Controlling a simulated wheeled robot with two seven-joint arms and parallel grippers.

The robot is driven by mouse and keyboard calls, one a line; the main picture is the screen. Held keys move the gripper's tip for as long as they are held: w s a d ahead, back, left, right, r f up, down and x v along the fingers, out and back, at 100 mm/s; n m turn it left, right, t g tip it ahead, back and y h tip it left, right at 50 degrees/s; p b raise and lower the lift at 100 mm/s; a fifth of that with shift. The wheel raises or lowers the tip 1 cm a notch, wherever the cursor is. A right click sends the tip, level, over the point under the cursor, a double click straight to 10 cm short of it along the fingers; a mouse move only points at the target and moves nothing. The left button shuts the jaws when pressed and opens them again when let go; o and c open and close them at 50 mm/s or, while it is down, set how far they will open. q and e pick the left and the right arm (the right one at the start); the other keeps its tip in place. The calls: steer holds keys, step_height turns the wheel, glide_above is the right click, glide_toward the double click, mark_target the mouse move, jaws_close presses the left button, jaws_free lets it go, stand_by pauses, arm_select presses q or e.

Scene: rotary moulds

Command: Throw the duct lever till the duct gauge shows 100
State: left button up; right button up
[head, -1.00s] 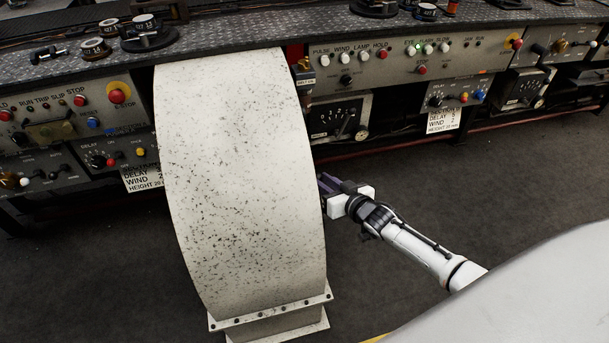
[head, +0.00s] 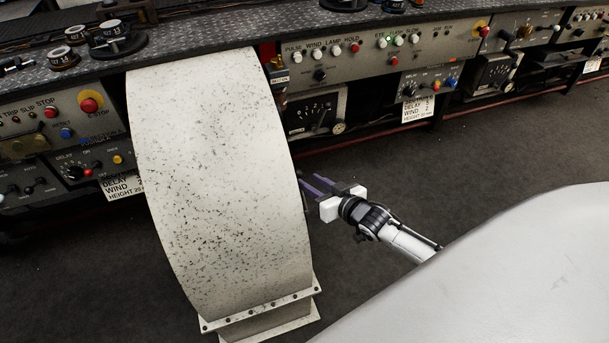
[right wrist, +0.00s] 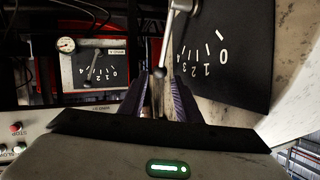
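The white speckled duct (head: 215,190) curves down from the bench in the head view. In the right wrist view, its side (right wrist: 290,90) carries a black scale plate (right wrist: 225,55) marked 0 to 4. A metal lever (right wrist: 174,35) crosses that plate, its knobbed end between or just beyond my fingertips; I cannot tell which. My right gripper (head: 306,184) is close to the duct's right side. Its purple fingers (right wrist: 162,88) are apart, with no clear contact on the lever. My left gripper is out of view. No readable duct gauge shows.
Control panels (head: 375,50) with buttons and switches line the bench. A small round gauge (right wrist: 66,44), too small to read, stands beside another lever plate (right wrist: 100,68) in the right wrist view. Dark floor (head: 420,165) lies open right of the duct.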

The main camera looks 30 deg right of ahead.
steer(key=p+v, duration=0.1)
steer(key=v, duration=0.4)
steer(key=shift+s+d+r, duration=0.1)
steer(key=shift+s, duration=0.15)
